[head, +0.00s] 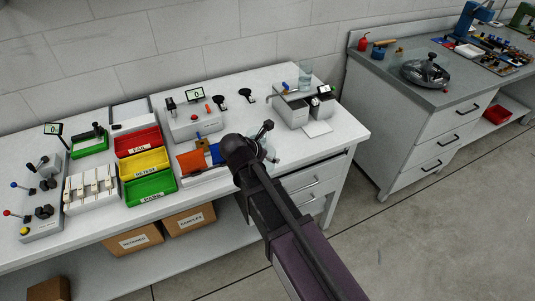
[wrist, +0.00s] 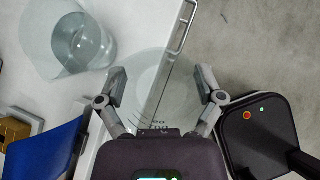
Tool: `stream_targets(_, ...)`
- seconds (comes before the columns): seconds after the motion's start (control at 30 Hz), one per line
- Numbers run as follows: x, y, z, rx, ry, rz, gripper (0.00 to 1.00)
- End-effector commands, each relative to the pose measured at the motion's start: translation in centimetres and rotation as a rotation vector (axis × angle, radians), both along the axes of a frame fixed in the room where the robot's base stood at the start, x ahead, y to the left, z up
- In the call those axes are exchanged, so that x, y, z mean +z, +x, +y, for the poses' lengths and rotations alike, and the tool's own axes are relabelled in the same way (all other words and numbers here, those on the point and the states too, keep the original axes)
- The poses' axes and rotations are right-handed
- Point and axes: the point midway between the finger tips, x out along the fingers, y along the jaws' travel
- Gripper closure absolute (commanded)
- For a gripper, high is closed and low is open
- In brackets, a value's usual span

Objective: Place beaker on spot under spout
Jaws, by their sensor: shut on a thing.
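My gripper (wrist: 160,88) is shut on a clear glass beaker (wrist: 150,112) with dark graduation marks. It holds the beaker over the table's front edge, seen from above in the wrist view. In the head view, my arm mostly hides the gripper and the held beaker. A grey and white dispenser unit (head: 291,108) with a small screen stands at the back right of the white table, right of and behind the gripper. A clear container (head: 305,75) stands on top of it. A pale flat plate (head: 317,129) lies at its front. The exact spot under the spout is hard to make out.
Another clear glass vessel (wrist: 85,45) stands on the table left of the held beaker. A blue panel (wrist: 45,150) is close to my gripper's left. Red (head: 138,141), yellow (head: 144,163) and green (head: 151,188) bins stand further left. The table's right front corner is clear.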

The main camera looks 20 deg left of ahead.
Motion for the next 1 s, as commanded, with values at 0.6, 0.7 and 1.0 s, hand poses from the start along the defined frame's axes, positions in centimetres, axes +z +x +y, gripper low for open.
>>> stream_targets(0.6,0.0,4.4,-9.7,-0.129,0.001,0.001,0.60)
stream_targets(0.7,0.0,5.4,-12.7,-0.169,0.001,0.001,0.60)
stream_targets(1.0,0.0,7.5,-21.4,-0.281,0.001,0.002,0.60)
